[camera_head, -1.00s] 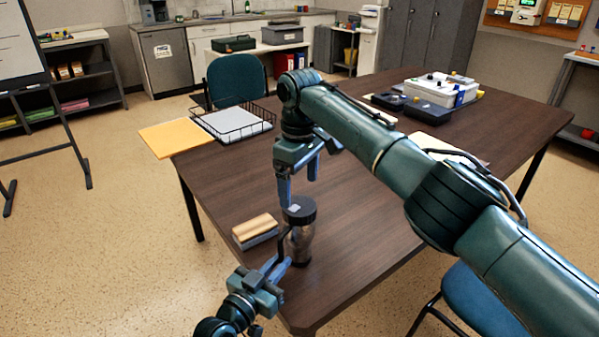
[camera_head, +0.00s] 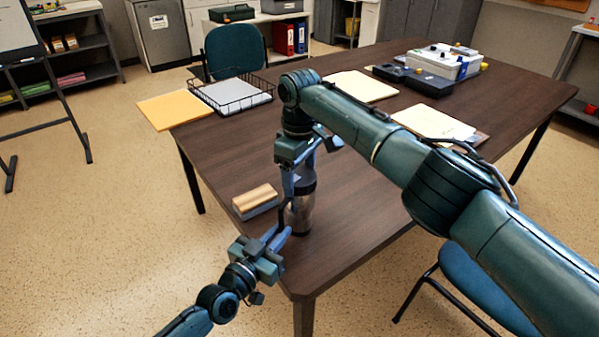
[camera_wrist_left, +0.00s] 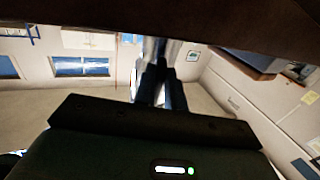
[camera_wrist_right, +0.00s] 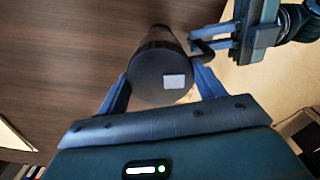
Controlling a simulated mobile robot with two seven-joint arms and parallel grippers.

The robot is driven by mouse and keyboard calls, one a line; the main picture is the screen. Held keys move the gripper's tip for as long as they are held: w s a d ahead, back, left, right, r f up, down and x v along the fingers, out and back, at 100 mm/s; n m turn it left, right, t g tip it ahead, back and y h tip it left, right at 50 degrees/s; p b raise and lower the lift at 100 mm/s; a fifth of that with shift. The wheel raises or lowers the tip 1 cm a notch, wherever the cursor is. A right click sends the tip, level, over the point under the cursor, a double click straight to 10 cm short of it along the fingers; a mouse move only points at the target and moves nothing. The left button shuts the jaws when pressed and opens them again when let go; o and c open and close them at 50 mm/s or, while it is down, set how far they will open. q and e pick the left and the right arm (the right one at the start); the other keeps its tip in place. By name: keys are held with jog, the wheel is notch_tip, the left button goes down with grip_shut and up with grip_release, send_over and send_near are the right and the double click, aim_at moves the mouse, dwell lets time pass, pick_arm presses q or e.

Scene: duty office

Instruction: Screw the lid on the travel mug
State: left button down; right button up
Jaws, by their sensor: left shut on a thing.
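The travel mug (camera_head: 300,215) stands upright near the table's front-left corner, with a grey, semi-transparent-looking body. The dark round lid (camera_wrist_right: 160,78), with a pale square patch, sits on top of it; I cannot tell how tightly. My left gripper (camera_head: 283,238) is low at the mug's left side, shut on the mug at its dark handle (camera_wrist_right: 203,48). My right gripper (camera_head: 301,186) points down from above, one finger on each side of the lid. In the right wrist view its fingers (camera_wrist_right: 162,92) lie close along the lid's rim; whether they press on it is unclear.
A block with a tan top and blue-grey base (camera_head: 256,201) lies left of the mug. A wire tray (camera_head: 232,97), an orange folder (camera_head: 168,109), papers (camera_head: 435,122) and a white case (camera_head: 442,63) lie farther back. A blue chair (camera_head: 490,300) stands at the right.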

pick_arm(q)
jog(key=shift+f, duration=0.1)
pick_arm(e)
jog(key=c, duration=0.5)
jog(key=o, duration=1.1)
notch_tip(320, 180, up, 12)
jog(key=shift+r, duration=0.1)
pick_arm(q)
jog(key=c, duration=1.4)
grip_release()
jog(key=v, duration=1.3)
jog(key=shift+p, duration=0.3)
pick_arm(e)
jog(key=shift+r, duration=0.2)
pick_arm(q)
jog(key=shift+s+a, duration=0.1)
